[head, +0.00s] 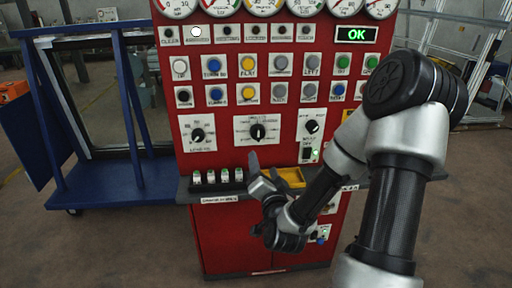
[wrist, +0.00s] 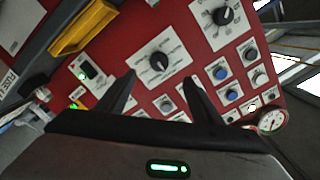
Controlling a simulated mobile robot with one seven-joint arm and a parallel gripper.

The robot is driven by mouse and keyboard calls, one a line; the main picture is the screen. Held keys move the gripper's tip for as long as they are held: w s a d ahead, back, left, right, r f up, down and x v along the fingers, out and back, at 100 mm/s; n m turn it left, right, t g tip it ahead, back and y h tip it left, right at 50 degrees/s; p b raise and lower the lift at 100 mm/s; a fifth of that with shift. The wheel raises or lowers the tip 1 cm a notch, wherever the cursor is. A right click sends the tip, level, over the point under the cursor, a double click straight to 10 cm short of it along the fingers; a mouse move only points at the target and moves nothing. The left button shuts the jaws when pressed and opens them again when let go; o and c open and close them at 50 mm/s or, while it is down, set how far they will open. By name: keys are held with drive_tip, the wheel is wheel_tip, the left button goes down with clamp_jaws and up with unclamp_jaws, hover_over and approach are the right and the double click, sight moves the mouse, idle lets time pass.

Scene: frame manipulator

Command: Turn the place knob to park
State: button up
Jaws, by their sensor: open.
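The red control panel carries three black rotary knobs on white plates. The middle knob (head: 258,131) has the widest plate, with labels around it too small to read. I cannot read which knob is the place knob. The middle knob also shows in the wrist view (wrist: 158,61), just beyond the fingertips, its pointer roughly upright in the head view. My gripper (head: 263,168) is in front of the panel, below the middle knob. In the wrist view my gripper (wrist: 159,77) is open and empty, its two fingers spread either side of the knob in the picture, apparently not touching it.
The left knob (head: 197,135) and right knob (head: 312,127) flank the middle one. Rows of buttons and gauges are above. A green-lit switch (head: 306,154) is at right. A blue frame cart (head: 129,185) stands left.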

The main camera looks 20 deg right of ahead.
approach(258, 136)
drive_tip(key=x, duration=0.9)
drive_tip(key=shift+w+b, duration=0.2)
drive_tip(key=shift+b, duration=0.1)
drive_tip(key=c, duration=1.1)
